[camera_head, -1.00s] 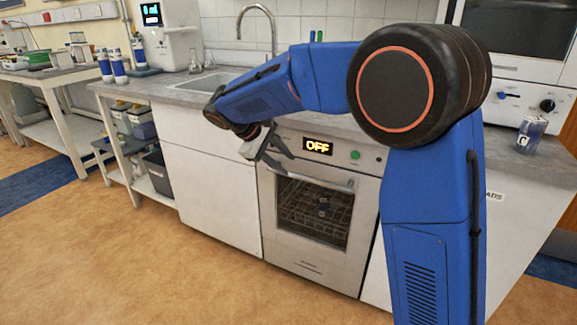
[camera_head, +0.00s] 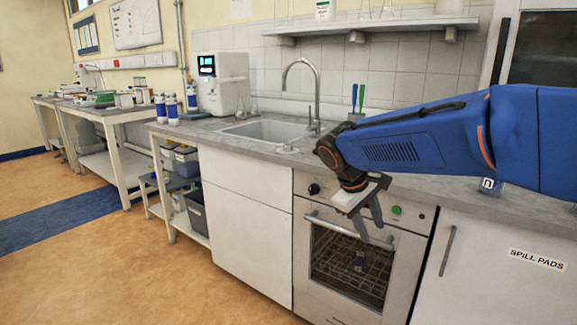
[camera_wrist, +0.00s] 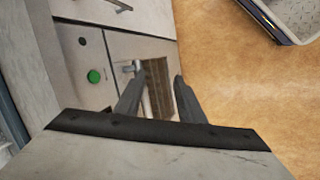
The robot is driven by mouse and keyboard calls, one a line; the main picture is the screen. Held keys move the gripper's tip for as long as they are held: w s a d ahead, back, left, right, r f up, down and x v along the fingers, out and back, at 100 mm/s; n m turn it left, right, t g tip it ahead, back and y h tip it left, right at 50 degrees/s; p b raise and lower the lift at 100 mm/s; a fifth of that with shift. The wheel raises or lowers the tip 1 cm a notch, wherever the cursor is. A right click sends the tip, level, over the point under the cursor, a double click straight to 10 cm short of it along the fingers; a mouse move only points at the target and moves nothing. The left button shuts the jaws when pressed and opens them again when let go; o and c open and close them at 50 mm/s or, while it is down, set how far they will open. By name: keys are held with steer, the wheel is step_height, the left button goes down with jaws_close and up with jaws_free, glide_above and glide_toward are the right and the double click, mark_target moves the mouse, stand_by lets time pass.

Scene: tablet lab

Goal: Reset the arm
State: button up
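My blue arm reaches in from the right in the head view. My gripper (camera_head: 376,230) hangs in front of the oven (camera_head: 312,272), near its control panel and handle. In the wrist view my gripper (camera_wrist: 158,88) has its two dark fingers spread apart with nothing between them. The oven door is closed, with a wire rack behind its glass. The oven's green button (camera_wrist: 94,76) shows in the wrist view, left of the fingers. My arm hides the oven's display and part of the counter.
The grey counter (camera_head: 200,130) holds a sink (camera_head: 268,131), a white machine (camera_head: 222,82) and blue-white bottles. A cupboard marked SPILL PADS (camera_head: 500,270) stands right of the oven. A wall shelf (camera_head: 370,26) hangs above. The floor (camera_head: 130,260) at the left front is clear.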

steer(key=s+d+f+m+t+y, duration=0.1)
steer(key=s+d+f+m+y, duration=0.1)
steer(key=s, duration=1.1)
steer(key=s+d+f+m+t+y, duration=0.2)
steer(key=s+d+f+m, duration=0.2)
steer(key=s, duration=0.9)
steer(key=shift+d+f+m+y, duration=0.3)
steer(key=shift+d+f, duration=0.25)
steer(key=shift+d, duration=0.15)
steer(key=shift+s, duration=0.1)
